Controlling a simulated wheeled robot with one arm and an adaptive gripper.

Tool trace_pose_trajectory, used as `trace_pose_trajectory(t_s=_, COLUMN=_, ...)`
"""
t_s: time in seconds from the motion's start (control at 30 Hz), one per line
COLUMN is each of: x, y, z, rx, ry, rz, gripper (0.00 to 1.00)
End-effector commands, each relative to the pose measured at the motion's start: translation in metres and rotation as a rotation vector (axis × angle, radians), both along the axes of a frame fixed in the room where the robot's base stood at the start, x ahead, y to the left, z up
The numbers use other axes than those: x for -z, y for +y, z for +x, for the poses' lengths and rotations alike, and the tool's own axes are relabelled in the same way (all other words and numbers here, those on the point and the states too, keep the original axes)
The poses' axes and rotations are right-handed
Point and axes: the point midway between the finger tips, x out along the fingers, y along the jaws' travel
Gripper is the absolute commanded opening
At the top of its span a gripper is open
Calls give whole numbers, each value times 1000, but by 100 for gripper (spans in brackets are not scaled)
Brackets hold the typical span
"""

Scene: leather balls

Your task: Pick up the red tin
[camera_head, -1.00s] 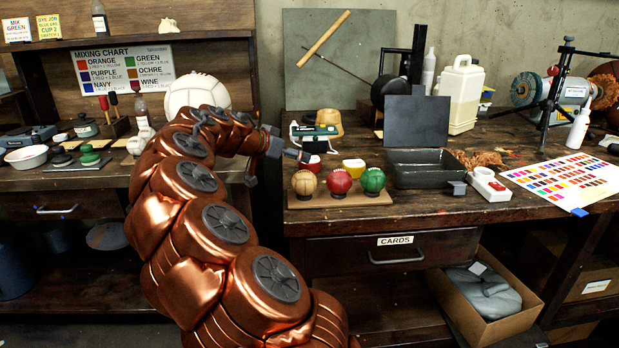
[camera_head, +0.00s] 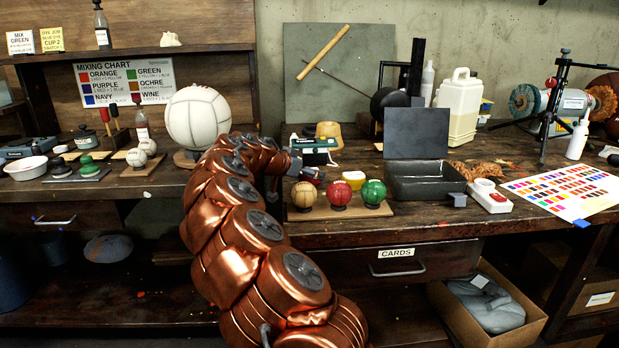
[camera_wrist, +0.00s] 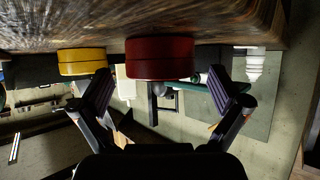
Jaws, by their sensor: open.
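The red tin (camera_head: 314,174) sits on the workbench behind the tan ball and is partly hidden in the head view. In the wrist view, which looks upside down, the red tin (camera_wrist: 160,58) is in the middle, ahead of and between my fingertips. My gripper (camera_wrist: 160,82) is open and empty, with one finger on each side of the tin's line. In the head view my gripper (camera_head: 284,178) is just left of the tin, low over the bench edge. I see no contact with the tin.
A yellow tin (camera_head: 354,179) stands right of the red one and shows in the wrist view (camera_wrist: 82,62). Tan (camera_head: 305,195), red (camera_head: 339,192) and green (camera_head: 373,192) balls stand on a board in front. A dark tray (camera_head: 427,185) is further right.

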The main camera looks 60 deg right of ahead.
Motion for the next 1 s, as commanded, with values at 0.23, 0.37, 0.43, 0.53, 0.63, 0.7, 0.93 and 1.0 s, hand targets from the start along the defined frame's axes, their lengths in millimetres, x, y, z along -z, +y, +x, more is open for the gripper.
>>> trace_pose_trajectory(t_s=0.23, x=1, y=-1, z=0, rx=-1, ry=0, rz=0, gripper=99)
trace_pose_trajectory(t_s=0.37, x=1, y=-1, z=0, rx=-1, ry=0, rz=0, gripper=85)
trace_pose_trajectory(t_s=0.43, x=1, y=-1, z=0, rx=-1, ry=0, rz=0, gripper=78)
trace_pose_trajectory(t_s=0.53, x=1, y=-1, z=0, rx=-1, ry=0, rz=0, gripper=67)
trace_pose_trajectory(t_s=0.63, x=1, y=-1, z=0, rx=-1, ry=0, rz=0, gripper=57)
trace_pose_trajectory(t_s=0.7, x=1, y=-1, z=0, rx=-1, ry=0, rz=0, gripper=50)
trace_pose_trajectory(t_s=0.93, x=1, y=-1, z=0, rx=-1, ry=0, rz=0, gripper=30)
trace_pose_trajectory(t_s=1.0, x=1, y=-1, z=0, rx=-1, ry=0, rz=0, gripper=30)
